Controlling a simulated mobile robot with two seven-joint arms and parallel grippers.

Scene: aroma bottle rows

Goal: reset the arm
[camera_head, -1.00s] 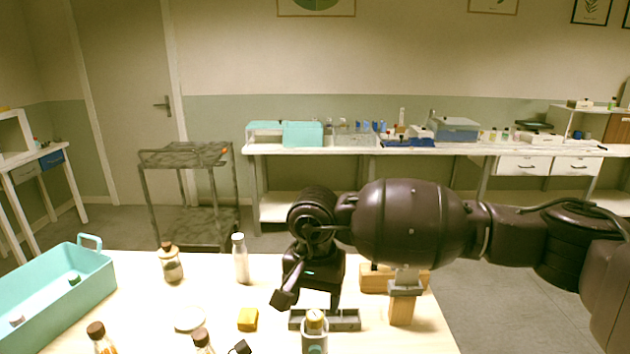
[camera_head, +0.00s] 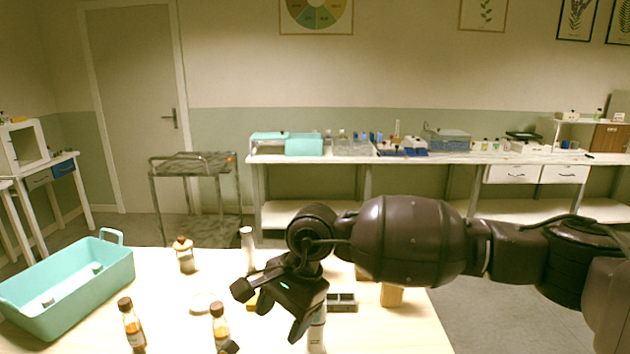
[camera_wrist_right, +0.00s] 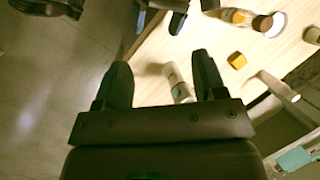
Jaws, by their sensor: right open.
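My right arm comes in from the right in the head view, and its gripper (camera_head: 270,312) hangs over the table (camera_head: 410,335), fingers apart. In the right wrist view the open fingers (camera_wrist_right: 163,80) show nothing gripped. A white bottle (camera_wrist_right: 178,85) shows beyond the gap; I cannot tell its distance from them. In the head view a pale bottle (camera_head: 316,338) stands close by the gripper, partly hidden by it. A dark tip at the head view's bottom edge and dark parts at the wrist view's top may be my left gripper; its jaws are unclear.
Amber bottles (camera_head: 132,328) (camera_head: 220,328), a corked jar (camera_head: 185,256) and a white bottle (camera_head: 247,248) stand on the table. A yellow block (camera_wrist_right: 237,61), grey tray (camera_head: 343,302) and wooden block (camera_head: 392,296) are near the gripper. A teal bin (camera_head: 95,303) sits at left.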

